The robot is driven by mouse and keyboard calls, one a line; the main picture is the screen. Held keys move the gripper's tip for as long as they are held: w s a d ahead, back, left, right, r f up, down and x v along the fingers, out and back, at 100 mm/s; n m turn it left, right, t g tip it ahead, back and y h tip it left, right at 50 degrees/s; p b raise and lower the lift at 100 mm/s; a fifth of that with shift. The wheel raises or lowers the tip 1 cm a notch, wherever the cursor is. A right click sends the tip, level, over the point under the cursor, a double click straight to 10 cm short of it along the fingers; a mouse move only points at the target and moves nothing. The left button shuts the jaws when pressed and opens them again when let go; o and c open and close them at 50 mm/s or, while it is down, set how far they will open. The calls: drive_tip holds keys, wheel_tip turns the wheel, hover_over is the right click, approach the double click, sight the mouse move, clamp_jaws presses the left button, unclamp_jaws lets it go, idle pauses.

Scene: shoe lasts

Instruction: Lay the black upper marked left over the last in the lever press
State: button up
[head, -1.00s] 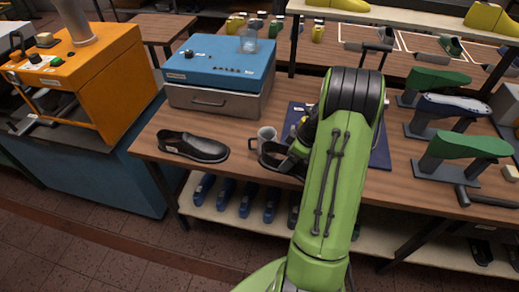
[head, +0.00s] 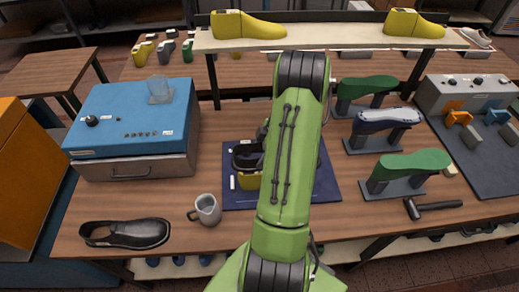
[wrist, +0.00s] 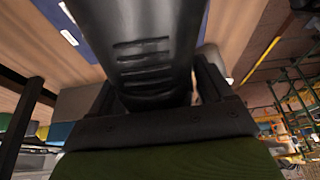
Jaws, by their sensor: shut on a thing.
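My gripper (wrist: 155,125) is shut on a black upper (wrist: 140,45), whose smooth dark surface with short slots fills the middle of the wrist view. In the head view the black upper (head: 246,154) shows left of my green arm, over the blue mat, with its dark opening visible. My arm hides its other end and my fingers there. A yellow thing (head: 246,183) shows just below it; I cannot tell whether they touch. Any lever press and its last are mostly hidden behind my arm. I cannot read a left mark on the upper.
A black shoe (head: 125,233) lies at the table's front left, beside a grey mug (head: 206,209). A blue-topped machine (head: 135,115) stands behind. Green and blue lasts on stands (head: 385,118) and a hammer (head: 432,207) are on the right. The blue mat (head: 322,190) has bare room at its right.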

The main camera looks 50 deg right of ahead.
drive_tip(key=f, duration=0.1)
drive_tip(key=f+b, duration=0.1)
drive_tip(key=shift+s+a+f, duration=0.25)
drive_tip(key=shift+a+f, duration=0.05)
drive_tip(key=shift+a, duration=0.05)
drive_tip(key=shift+w+d+f, duration=0.15)
drive_tip(key=shift+d+f, duration=0.05)
drive_tip(key=shift+f, duration=0.15)
drive_tip(key=shift+a+f+b, duration=0.1)
drive_tip(key=shift+f+b, duration=0.8)
drive_tip(key=shift+b, duration=0.2)
wheel_tip(320, 180, down, 8)
drive_tip(key=b, duration=0.7)
drive_tip(key=shift+r, duration=0.25)
drive_tip(key=shift+f+b, duration=0.55)
drive_tip(key=shift+b, duration=0.25)
drive_tip(key=o, duration=1.1)
drive_tip(key=p+v, duration=0.2)
drive_tip(key=v, duration=1.3)
drive_tip(key=shift+s+r, duration=0.2)
drive_tip(key=shift+r, duration=0.15)
